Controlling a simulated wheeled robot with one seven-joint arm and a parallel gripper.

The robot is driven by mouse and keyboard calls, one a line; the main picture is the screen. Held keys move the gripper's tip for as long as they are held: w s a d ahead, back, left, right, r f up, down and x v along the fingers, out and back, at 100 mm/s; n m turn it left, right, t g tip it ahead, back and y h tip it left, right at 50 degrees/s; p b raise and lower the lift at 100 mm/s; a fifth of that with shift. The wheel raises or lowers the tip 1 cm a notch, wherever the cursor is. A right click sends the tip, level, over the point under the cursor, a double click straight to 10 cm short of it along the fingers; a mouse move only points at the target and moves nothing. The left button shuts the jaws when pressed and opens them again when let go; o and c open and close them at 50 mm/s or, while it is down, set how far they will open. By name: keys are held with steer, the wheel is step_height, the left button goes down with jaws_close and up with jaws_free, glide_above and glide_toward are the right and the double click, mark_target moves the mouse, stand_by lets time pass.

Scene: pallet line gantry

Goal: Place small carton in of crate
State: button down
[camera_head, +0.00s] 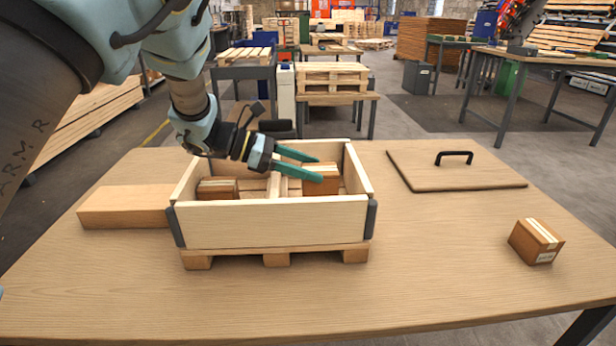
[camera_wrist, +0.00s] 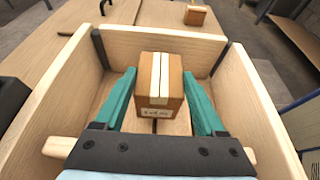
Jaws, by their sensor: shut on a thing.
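The open wooden crate (camera_head: 270,222) stands on the table on small feet. My gripper (camera_head: 319,169) reaches into its right part with green fingers, shut on a small brown carton (camera_head: 325,184). In the wrist view the carton (camera_wrist: 160,82) sits between the two fingers, with pale tape on top and a label on its near face. It is inside the crate walls; whether it touches the floor I cannot tell. A second small carton (camera_head: 218,188) lies in the crate's left part. A third carton (camera_head: 537,241) stands on the table at the right.
A wooden lid (camera_head: 420,172) with a black handle (camera_head: 455,157) lies flat right of the crate. A plain wooden block (camera_head: 125,207) lies to its left. The table (camera_head: 430,270) is clear in front and between crate and right carton.

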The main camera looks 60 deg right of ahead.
mark_target(307, 181)
step_height(307, 181, down, 2)
steer(key=shift+f, duration=0.2)
steer(key=shift+f+b, duration=0.3)
steer(key=shift+b, duration=0.1)
steer(key=shift+f, duration=0.1)
steer(key=shift+c, duration=1.5)
jaws_free()
steer(key=shift+a, duration=0.1)
steer(key=o, duration=0.3)
steer(key=shift+f, duration=0.15)
